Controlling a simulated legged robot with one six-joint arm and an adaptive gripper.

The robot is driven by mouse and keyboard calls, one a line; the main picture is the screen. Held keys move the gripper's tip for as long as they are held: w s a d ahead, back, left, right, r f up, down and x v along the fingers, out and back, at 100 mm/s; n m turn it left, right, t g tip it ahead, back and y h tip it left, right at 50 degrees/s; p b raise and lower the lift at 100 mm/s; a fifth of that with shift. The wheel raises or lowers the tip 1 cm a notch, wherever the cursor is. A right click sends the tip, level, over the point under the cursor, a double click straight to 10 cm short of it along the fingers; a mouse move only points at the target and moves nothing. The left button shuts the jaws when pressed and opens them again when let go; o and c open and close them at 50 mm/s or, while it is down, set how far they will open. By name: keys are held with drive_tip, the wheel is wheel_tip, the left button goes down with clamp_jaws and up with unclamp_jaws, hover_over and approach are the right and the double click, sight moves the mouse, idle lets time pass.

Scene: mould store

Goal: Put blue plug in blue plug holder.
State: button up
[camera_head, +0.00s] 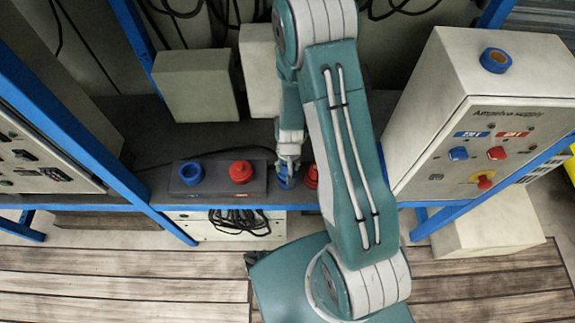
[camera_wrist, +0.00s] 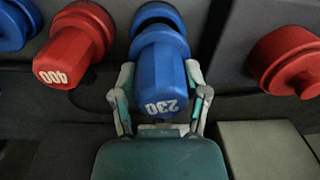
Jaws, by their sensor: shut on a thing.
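The blue plug (camera_wrist: 161,75), marked 230, is between the fingers of my gripper (camera_wrist: 160,118), which is shut on it. In the head view, the gripper (camera_head: 288,158) points down at the dark bench, and the plug (camera_head: 285,181) shows only partly below it. A blue ring (camera_wrist: 157,12) lies just beyond the plug's far end, with a dark band between. I cannot tell whether the plug is seated in it. Another round blue holder (camera_head: 190,173) is on the dark block to the left. A blue ring (camera_head: 495,60) also sits atop the supply box.
A red plug (camera_head: 240,172), marked 400 in the wrist view (camera_wrist: 72,45), stands left of my gripper. The supply box (camera_head: 418,95) stands at right. Blue frame bars (camera_head: 150,215) flank the bench.

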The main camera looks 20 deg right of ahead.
drive_tip(key=shift+f, duration=1.4)
idle(0.9)
drive_tip(key=o, duration=1.3)
drive_tip(key=shift+o, duration=0.3)
drive_tip(key=shift+r, duration=0.1)
drive_tip(key=shift+r, duration=3.65)
